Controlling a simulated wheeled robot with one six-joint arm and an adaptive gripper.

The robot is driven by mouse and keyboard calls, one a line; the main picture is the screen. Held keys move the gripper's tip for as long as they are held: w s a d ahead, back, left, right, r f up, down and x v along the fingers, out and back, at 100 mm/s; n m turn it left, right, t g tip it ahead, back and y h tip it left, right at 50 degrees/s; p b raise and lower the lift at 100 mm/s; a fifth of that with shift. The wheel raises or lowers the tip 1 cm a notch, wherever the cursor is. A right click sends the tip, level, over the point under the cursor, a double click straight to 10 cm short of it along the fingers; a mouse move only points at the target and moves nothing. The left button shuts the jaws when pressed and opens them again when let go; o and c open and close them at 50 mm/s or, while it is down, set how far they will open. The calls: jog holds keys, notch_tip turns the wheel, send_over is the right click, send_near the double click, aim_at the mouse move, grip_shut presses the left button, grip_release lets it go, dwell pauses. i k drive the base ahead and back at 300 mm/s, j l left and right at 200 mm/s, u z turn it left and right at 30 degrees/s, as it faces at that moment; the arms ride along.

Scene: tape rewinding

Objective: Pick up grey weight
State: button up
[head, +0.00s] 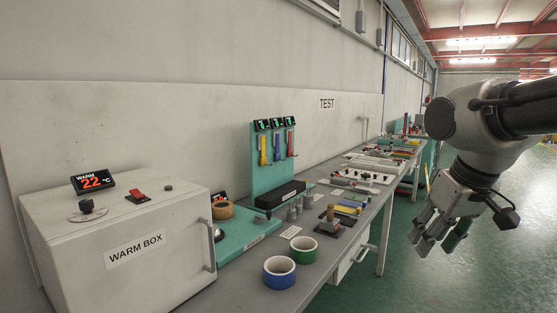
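Small grey cylindrical weights (292,214) stand close together on the grey workbench, in front of the black block on the teal stand. They are small in this view, and I cannot tell which one is the task's grey weight. My gripper (437,246) hangs at the right, pointing down, out past the bench's front edge and well away from the weights. Its fingers are apart, with nothing visible between them.
A blue tape roll (279,272) and a green tape roll (303,250) stand at the bench's near edge. A wooden-handled tool (329,220) stands right of the weights. The warm box (120,240) fills the left. Open floor (480,260) lies at right.

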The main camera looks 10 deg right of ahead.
aim_at(291, 214)
jog(key=i+l+u, duration=0.1)
jog(key=u, duration=0.3)
jog(key=l+u, duration=0.25)
jog(key=u, duration=0.15)
jog(key=i+l+u, duration=0.1)
jog(key=l+u, duration=0.2)
jog(key=l, duration=0.55)
jog(key=l+u, duration=0.35)
jog(key=l, duration=2.6)
